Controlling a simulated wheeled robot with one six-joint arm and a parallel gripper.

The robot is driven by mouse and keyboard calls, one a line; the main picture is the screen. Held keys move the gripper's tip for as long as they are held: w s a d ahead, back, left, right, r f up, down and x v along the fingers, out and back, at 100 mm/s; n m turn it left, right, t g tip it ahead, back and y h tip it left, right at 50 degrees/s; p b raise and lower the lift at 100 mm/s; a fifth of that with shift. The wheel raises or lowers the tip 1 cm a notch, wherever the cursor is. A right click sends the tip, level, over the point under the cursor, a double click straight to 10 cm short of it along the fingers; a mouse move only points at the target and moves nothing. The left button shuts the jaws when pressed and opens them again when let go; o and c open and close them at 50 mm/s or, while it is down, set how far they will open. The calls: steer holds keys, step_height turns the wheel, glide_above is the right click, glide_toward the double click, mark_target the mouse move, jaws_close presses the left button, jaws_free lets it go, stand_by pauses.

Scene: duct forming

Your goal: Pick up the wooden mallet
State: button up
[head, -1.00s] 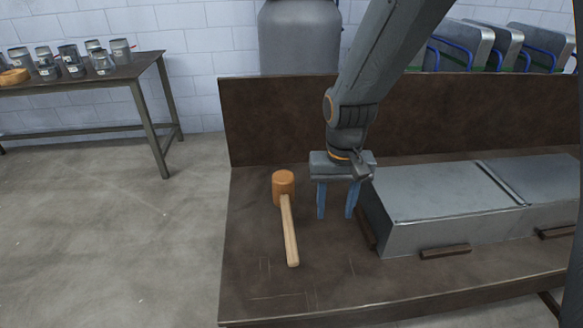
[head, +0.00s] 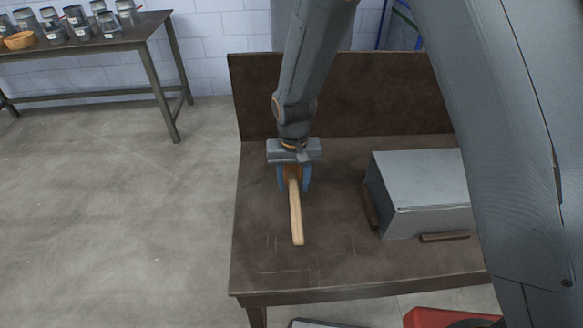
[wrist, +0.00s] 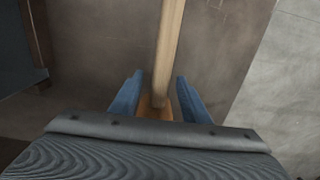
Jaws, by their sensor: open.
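The wooden mallet (head: 296,215) lies on the brown workbench, its pale handle pointing toward the bench's front edge. Its orange-brown head is mostly hidden beneath my gripper (head: 293,186) in the head view. The blue fingers are open, one on each side of the mallet near its head. In the wrist view, the handle of the mallet (wrist: 168,50) runs up from between the open fingers of my gripper (wrist: 157,100). A bit of the orange head shows low between them. I cannot tell whether the fingers touch it.
A grey sheet-metal duct (head: 420,185) sits on the workbench (head: 330,265) to the right, with dark wooden blocks against it. The bench has a raised back panel (head: 350,95). A side table (head: 90,45) with several metal cans stands at the back left.

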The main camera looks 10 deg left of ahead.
steer(key=shift+f, duration=1)
steer(key=shift+c, duration=0.4)
jaws_close()
steer(key=shift+r, duration=0.15)
step_height(320, 180, up, 10)
steer(key=shift+f+b, duration=0.1)
steer(key=shift+b, duration=1.15)
